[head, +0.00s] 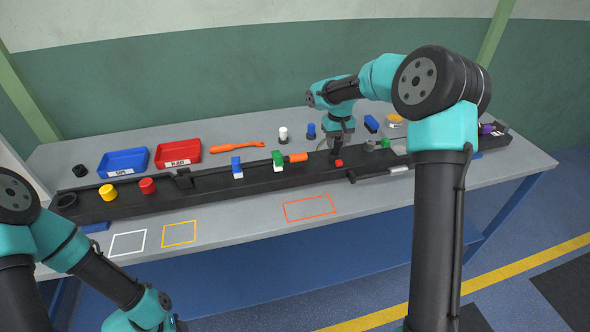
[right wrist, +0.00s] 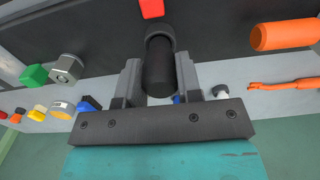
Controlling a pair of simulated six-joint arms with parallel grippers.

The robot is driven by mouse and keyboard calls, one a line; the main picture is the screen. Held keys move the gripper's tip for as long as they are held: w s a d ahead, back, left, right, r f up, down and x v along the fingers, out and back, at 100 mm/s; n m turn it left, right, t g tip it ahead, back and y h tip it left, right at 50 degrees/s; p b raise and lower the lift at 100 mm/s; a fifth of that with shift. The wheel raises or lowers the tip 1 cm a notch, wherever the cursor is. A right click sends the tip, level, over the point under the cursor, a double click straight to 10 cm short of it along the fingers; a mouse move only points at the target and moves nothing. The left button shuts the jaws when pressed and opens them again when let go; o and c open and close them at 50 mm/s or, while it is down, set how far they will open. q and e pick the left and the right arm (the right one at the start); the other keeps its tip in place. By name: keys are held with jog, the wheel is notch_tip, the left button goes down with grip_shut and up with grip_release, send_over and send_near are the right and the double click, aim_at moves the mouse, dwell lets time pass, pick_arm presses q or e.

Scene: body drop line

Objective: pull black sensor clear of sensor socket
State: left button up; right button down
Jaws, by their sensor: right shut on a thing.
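The black sensor (right wrist: 160,72) is a dark cylinder between the fingers of my right gripper (right wrist: 160,80) in the right wrist view. The gripper is shut on it. A dark grey round collar (right wrist: 160,36) surrounds its far end; it looks like the sensor socket, and I cannot tell how deep the sensor sits in it. In the head view my right gripper (head: 336,150) points down over the long black rail, and the sensor is hard to make out there. My left arm comes in at the lower left, with its fingers out of sight.
The black rail (head: 215,182) carries blue, green, red and yellow parts. A small red block (head: 339,163) lies close to the right gripper. An orange cylinder (head: 298,157) is left of it. Blue (head: 124,170) and red (head: 178,161) trays stand at the back left.

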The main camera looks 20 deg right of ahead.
aim_at(337, 138)
dwell(0.3)
jog(key=shift+r, duration=3.1)
